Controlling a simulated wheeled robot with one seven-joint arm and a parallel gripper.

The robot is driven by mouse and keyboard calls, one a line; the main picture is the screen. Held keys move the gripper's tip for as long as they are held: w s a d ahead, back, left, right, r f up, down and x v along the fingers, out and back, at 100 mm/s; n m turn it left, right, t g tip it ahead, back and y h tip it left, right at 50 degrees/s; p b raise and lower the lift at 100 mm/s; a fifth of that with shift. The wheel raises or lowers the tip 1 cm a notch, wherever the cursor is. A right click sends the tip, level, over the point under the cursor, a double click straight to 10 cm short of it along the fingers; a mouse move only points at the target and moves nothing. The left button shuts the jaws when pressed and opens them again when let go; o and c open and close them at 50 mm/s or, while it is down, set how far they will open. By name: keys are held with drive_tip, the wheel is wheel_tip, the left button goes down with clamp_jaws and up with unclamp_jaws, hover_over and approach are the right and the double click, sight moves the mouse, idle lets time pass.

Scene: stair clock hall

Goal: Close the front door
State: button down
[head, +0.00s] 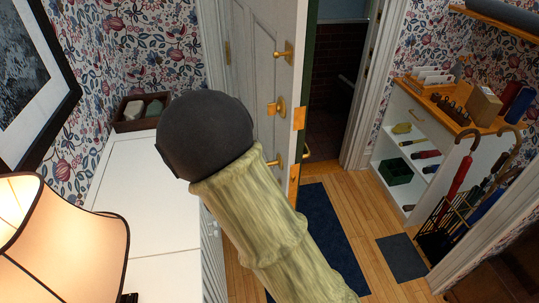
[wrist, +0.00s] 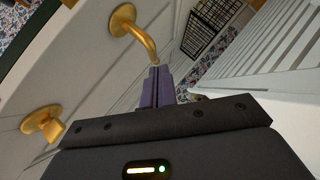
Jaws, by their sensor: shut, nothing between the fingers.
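The front door (head: 255,65) stands open, its white panelled inner face turned toward the left wall and its green outer side showing at the edge. Brass fittings run down it. In the wrist view the door (wrist: 90,75) fills the left, with a curved brass lever handle (wrist: 140,32) and a second brass fitting (wrist: 42,122). My gripper (wrist: 155,72) is shut and empty; its fingertips appear close to the lever's free end, but I cannot tell whether they touch. In the head view my arm hides the gripper and part of the door's lower area.
A white cabinet (head: 130,210) with a lamp (head: 65,240) stands at left, close to the door. The doorway (head: 335,90) shows dark brick beyond. A blue runner (head: 330,225) lies on the wood floor. Shelves (head: 400,150) and an umbrella stand (head: 440,215) are at right.

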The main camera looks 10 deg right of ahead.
drive_tip(key=a+n+t+h, duration=0.1)
drive_tip(key=h, duration=0.1)
drive_tip(key=s+a+n+h+b, duration=0.1)
drive_tip(key=h, duration=0.1)
drive_tip(key=s+r+n+t+h, duration=0.1)
drive_tip(key=shift+a+r+t+h+b, duration=0.1)
drive_tip(key=shift+a+t+h+b, duration=0.2)
drive_tip(key=shift+a+h+b, duration=0.1)
drive_tip(key=shift+w+d, duration=0.1)
drive_tip(key=shift+w, duration=0.05)
drive_tip(key=p, duration=0.2)
approach(276, 141)
drive_tip(key=w, duration=0.4)
drive_tip(key=d, duration=0.2)
drive_tip(key=shift+w+d, duration=0.2)
drive_tip(key=shift+d, duration=0.6)
drive_tip(key=shift+w, duration=0.15)
